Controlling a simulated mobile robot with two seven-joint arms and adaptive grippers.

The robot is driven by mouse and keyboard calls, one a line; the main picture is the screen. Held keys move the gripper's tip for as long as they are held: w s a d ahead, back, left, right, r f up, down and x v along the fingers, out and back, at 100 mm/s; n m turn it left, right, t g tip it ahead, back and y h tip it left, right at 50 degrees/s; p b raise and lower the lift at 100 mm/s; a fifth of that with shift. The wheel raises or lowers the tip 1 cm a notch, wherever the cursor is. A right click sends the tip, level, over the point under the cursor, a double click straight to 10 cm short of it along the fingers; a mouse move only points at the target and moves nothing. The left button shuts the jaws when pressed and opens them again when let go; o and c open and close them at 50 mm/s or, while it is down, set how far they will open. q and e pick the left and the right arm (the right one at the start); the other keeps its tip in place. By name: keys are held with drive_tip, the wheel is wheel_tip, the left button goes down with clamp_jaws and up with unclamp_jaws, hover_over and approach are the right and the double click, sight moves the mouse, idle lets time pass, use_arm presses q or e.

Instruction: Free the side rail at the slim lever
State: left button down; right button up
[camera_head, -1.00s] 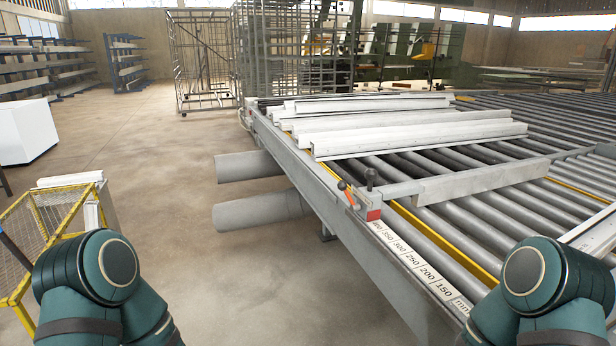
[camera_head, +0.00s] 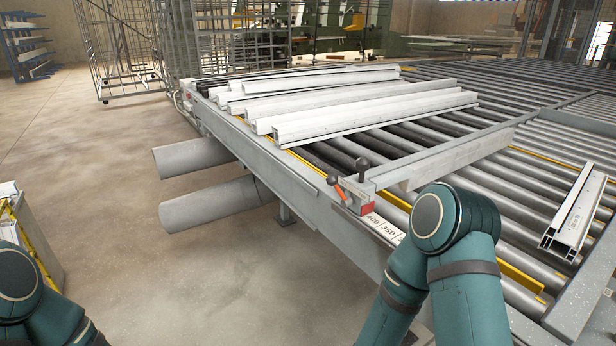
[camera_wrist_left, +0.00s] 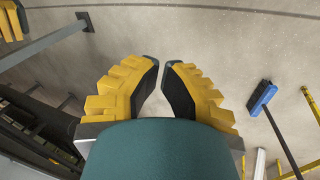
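The side rail (camera_head: 445,160) is a grey bar lying across the rollers in the head view. At its near end is a clamp with a red block (camera_head: 366,208). An orange lever with a dark knob (camera_head: 338,188) sticks up on its left. A dark-knobbed upright lever (camera_head: 363,170) stands beside it. My left gripper (camera_wrist_left: 161,68) shows only in the left wrist view, open and empty above bare floor, with a gap between its fingertips. A ribbed yellow piece (camera_wrist_left: 12,20) at that view's top left corner looks like part of my right gripper, mostly cut off. No gripper touches the rail or levers.
Several white profiles (camera_head: 360,112) lie on the roller table beyond the rail. A short profile (camera_head: 575,215) lies at the right. Two grey pipes (camera_head: 215,204) jut out on the left. A blue broom (camera_wrist_left: 263,97) shows in the left wrist view.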

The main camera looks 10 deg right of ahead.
sight(339, 191)
use_arm(q)
drive_tip(key=shift+s+d, duration=0.1)
drive_tip(key=w+d+r+n+t+h+p, duration=0.25)
drive_tip(key=w+d+r, duration=0.35)
drive_tip(key=w+r, duration=0.35)
drive_tip(key=w+d+r+n+t+h+p, duration=0.1)
drive_tip(key=w+d+r+n+t, duration=0.25)
drive_tip(key=w+d+r, duration=0.55)
drive_tip(key=w+d+r+n+t+h, duration=0.1)
drive_tip(key=w+r+n, duration=0.1)
drive_tip(key=r, duration=0.5)
drive_tip(key=w+d+r+n+t+h+p, duration=0.1)
drive_tip(key=w+d+r+n, duration=0.1)
drive_tip(key=w+r, duration=0.3)
drive_tip(key=w+d+r+n+t+h, duration=0.1)
drive_tip(key=w+r+n, duration=0.1)
drive_tip(key=r, duration=0.8)
drive_tip(key=shift+w+d+n+t+p, duration=0.3)
drive_tip(key=shift+w+d+p, duration=0.1)
drive_tip(key=shift+w, duration=0.4)
drive_tip(key=shift+f, duration=0.1)
drive_tip(key=w+d, duration=0.4)
drive_tip(key=d, duration=0.4)
drive_tip(key=shift+d+f, duration=0.2)
drive_tip(key=shift+f, duration=0.05)
